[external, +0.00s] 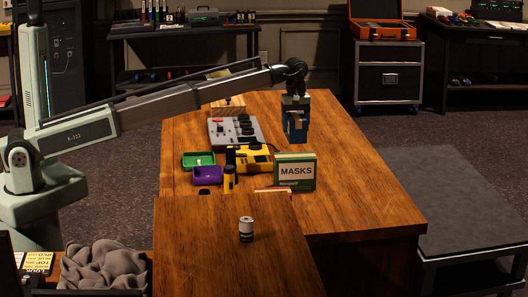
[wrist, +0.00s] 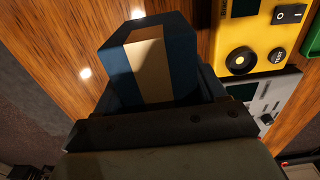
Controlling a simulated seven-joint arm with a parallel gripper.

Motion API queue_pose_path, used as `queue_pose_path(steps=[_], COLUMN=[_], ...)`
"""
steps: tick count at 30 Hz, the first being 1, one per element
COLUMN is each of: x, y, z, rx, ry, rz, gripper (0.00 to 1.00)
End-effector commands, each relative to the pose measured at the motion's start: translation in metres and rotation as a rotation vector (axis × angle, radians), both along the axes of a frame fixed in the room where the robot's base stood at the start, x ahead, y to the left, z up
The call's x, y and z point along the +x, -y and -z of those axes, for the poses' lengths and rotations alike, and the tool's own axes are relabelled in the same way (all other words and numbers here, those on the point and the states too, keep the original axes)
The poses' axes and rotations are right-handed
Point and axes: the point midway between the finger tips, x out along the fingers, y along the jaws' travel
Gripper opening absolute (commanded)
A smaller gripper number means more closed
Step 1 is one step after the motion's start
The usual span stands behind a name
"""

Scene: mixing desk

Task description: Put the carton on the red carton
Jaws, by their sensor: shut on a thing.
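A blue carton with a tan stripe (external: 298,133) is held in my gripper (external: 295,106), above the far right part of the wooden desk. In the wrist view the same carton (wrist: 148,58) sits between the fingers, and my gripper (wrist: 160,98) is shut on it. The carton hangs clear of the desk surface.
A green and white MASKS box (external: 295,171) stands upright on the desk. The desk's right side is clear.

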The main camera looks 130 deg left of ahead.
Motion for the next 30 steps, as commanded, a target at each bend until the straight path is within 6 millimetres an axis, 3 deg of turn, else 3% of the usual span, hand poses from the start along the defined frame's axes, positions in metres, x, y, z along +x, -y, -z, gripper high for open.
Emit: queue_pose_path(steps=[8, 14, 20, 30], x=[0.001, 0.021, 0.066, 0.138], y=[0.001, 0.026, 0.088, 0.216], z=[-0.019, -0.026, -0.041, -0.071], rx=[0.0, 0.001, 0.001, 0.001], ry=[0.0, 0.001, 0.001, 0.001], rz=[0.0, 0.005, 0.009, 0.013], gripper=[0.3, 0.3, 0.3, 0.3])
